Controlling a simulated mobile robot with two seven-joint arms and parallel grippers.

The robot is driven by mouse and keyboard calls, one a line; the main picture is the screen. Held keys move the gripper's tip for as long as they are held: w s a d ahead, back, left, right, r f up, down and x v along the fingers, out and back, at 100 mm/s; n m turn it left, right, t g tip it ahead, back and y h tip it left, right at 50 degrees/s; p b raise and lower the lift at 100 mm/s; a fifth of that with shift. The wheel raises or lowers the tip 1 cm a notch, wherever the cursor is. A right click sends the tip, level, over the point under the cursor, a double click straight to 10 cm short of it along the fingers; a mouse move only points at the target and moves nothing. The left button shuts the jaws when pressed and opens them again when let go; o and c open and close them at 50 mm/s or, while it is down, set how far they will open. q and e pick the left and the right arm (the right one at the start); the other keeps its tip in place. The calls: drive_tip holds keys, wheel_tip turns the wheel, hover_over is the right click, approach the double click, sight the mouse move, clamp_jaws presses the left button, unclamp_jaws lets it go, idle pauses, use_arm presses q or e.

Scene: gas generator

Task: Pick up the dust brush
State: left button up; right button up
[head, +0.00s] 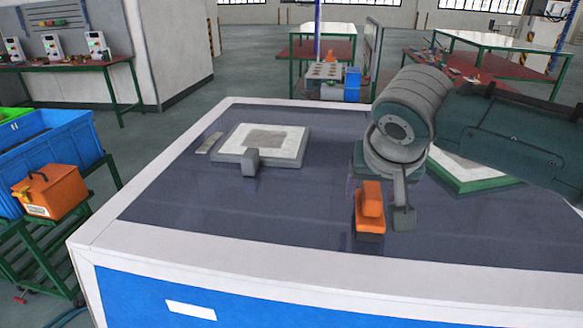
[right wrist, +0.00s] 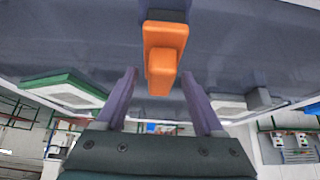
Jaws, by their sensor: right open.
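The dust brush (head: 370,203) has an orange body and a dark lower part, and is at the front right of the dark table top. My right gripper (head: 384,208) is at the brush, with one grey finger showing just right of it; the other finger is mostly hidden. In the right wrist view the open right gripper (right wrist: 159,76) has a finger on each side of the brush's orange handle (right wrist: 161,70). I see gaps on both sides and no grip. My left gripper is not in view.
A pale square plate (head: 231,148) with a grey block (head: 251,162) lies left on the table. A green-edged plate (head: 466,181) is partly hidden behind my right arm. The table's white rim (head: 290,256) runs in front. The table's front left is clear.

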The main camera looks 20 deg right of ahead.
clamp_jaws()
idle(0.6)
